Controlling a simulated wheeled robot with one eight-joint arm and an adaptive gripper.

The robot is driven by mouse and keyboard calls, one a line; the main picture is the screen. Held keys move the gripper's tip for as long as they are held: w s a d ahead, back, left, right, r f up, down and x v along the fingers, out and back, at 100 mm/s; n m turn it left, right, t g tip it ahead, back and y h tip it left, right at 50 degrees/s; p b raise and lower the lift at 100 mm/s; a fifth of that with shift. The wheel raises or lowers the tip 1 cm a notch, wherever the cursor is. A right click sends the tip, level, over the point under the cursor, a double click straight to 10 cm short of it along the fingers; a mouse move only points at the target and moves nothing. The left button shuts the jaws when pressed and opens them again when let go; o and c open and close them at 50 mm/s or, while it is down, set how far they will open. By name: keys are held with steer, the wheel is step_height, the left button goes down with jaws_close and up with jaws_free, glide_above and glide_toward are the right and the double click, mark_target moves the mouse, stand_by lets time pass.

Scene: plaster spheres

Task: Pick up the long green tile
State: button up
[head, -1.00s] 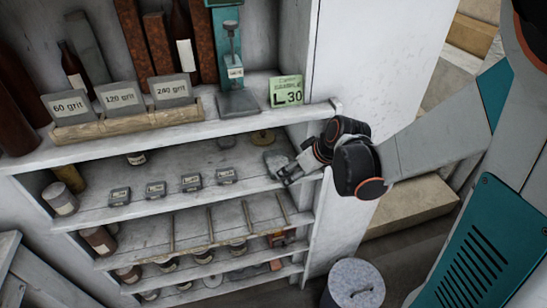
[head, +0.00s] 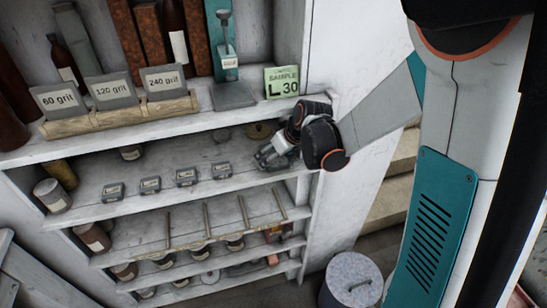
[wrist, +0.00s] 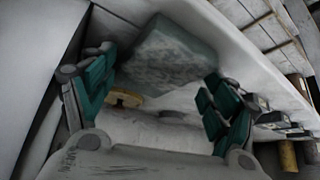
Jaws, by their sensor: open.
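A grey-green, mottled block (wrist: 172,52) shows in the wrist view between and beyond the fingers of my gripper (wrist: 160,68). It is the only tile-like piece near the fingers; I cannot tell its full length. My gripper is open, with a finger on either side of the view and no clear grip on the block. In the head view my gripper (head: 265,155) is over the right end of the middle shelf (head: 225,195), and it hides the block there. A light green card (head: 282,82) reading "SAMPLE L 30" stands on the shelf above.
The upper shelf edge (head: 170,137) is above my gripper, and the white side panel (head: 345,60) is to its right. Several small labelled grey blocks (head: 186,177) stand in a row to the left. A yellowish disc (head: 262,130) lies behind; it also shows in the wrist view (wrist: 125,98).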

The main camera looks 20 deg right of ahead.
steer(key=shift+s, duration=0.15)
steer(key=c, duration=1.4)
steer(key=shift+s+d+r, duration=0.1)
steer(key=shift+r, duration=0.05)
